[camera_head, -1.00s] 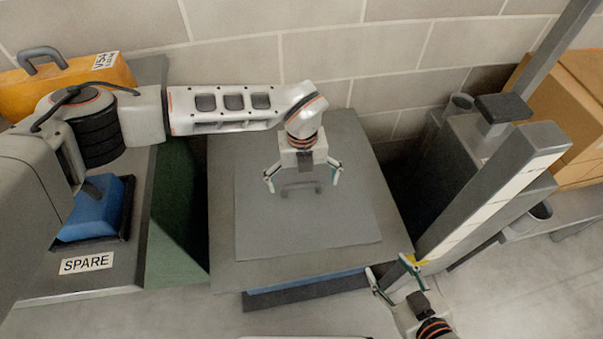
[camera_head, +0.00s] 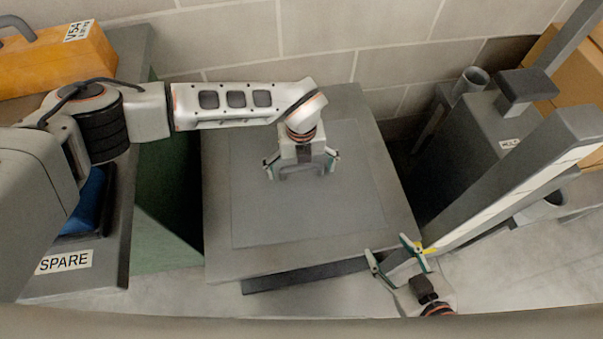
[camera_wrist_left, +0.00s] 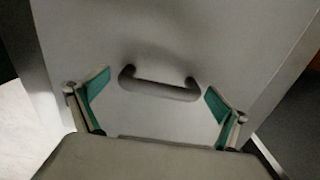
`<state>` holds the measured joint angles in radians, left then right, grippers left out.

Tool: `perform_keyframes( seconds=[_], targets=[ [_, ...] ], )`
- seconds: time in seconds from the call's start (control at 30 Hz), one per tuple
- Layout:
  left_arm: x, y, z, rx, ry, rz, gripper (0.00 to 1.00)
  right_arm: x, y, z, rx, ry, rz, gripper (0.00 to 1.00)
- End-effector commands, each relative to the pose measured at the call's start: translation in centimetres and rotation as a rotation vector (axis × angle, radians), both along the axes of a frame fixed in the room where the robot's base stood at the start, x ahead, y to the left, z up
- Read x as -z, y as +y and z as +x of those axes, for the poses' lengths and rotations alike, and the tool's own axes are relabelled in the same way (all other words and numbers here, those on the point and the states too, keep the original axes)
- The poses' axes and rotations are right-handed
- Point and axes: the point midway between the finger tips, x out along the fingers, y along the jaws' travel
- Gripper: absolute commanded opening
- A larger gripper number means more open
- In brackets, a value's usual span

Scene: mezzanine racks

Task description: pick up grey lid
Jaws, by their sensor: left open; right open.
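The grey lid (camera_head: 310,215) is a broad flat square panel in the middle of the head view, with a dark grey bar handle on top. My left gripper (camera_head: 301,168) is open above the lid's far part, its fingers on either side of the handle. In the left wrist view the handle (camera_wrist_left: 159,84) lies between the spread green fingertips of my left gripper (camera_wrist_left: 157,95), touching neither. My right gripper (camera_head: 398,260) is open and empty at the lid's near right corner.
A block wall (camera_head: 340,45) stands close behind. To the left are an orange case (camera_head: 50,65), a blue object (camera_head: 90,200) and a SPARE label (camera_head: 64,262). A grey slanted post (camera_head: 510,190) and brown boxes (camera_head: 580,60) stand to the right.

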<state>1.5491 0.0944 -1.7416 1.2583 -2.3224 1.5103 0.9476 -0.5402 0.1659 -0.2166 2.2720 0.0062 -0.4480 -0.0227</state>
Motion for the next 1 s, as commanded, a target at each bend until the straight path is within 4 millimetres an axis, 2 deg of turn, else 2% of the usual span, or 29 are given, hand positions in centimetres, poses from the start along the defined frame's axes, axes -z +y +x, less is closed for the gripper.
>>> perform_keyframes(
  seconds=[0.13, 0.17, 0.3, 0.37, 0.6, 0.73, 0.87, 1.0],
  targets=[
    [-0.4, -0.1, 0.2, 0.000, -0.005, -0.001, 1.00, -0.3, 0.0, 0.1, -0.001, -0.005, 0.000, 0.51],
    [-0.4, -0.1, 0.2, 0.000, -0.005, -0.001, 0.95, -0.3, 0.0, 0.1, -0.002, -0.005, 0.000, 0.51],
    [-0.4, -0.1, 0.1, 0.000, -0.004, -0.001, 0.58, -0.1, 0.0, -0.1, -0.002, 0.000, 0.000, 0.51],
    [-0.4, 0.0, 0.1, 0.000, -0.004, 0.000, 0.45, 0.0, 0.0, -0.3, -0.002, 0.005, 0.000, 0.51],
    [-0.4, -0.1, 0.1, 0.000, -0.004, -0.001, 0.44, 0.4, 0.0, -0.6, -0.002, 0.013, -0.002, 0.51],
    [-1.2, -0.1, 0.2, 0.000, -0.006, -0.001, 0.44, -0.1, 0.0, -0.3, -0.002, 0.004, -0.002, 0.51],
    [-3.5, -0.1, 0.4, 0.001, -0.012, -0.002, 0.44, -1.0, 0.0, 0.2, -0.002, -0.014, -0.004, 0.51],
    [-7.1, -0.1, 0.5, 0.001, -0.019, -0.002, 0.44, -1.8, -0.3, 0.7, 0.001, -0.028, -0.009, 0.51]
  ],
)
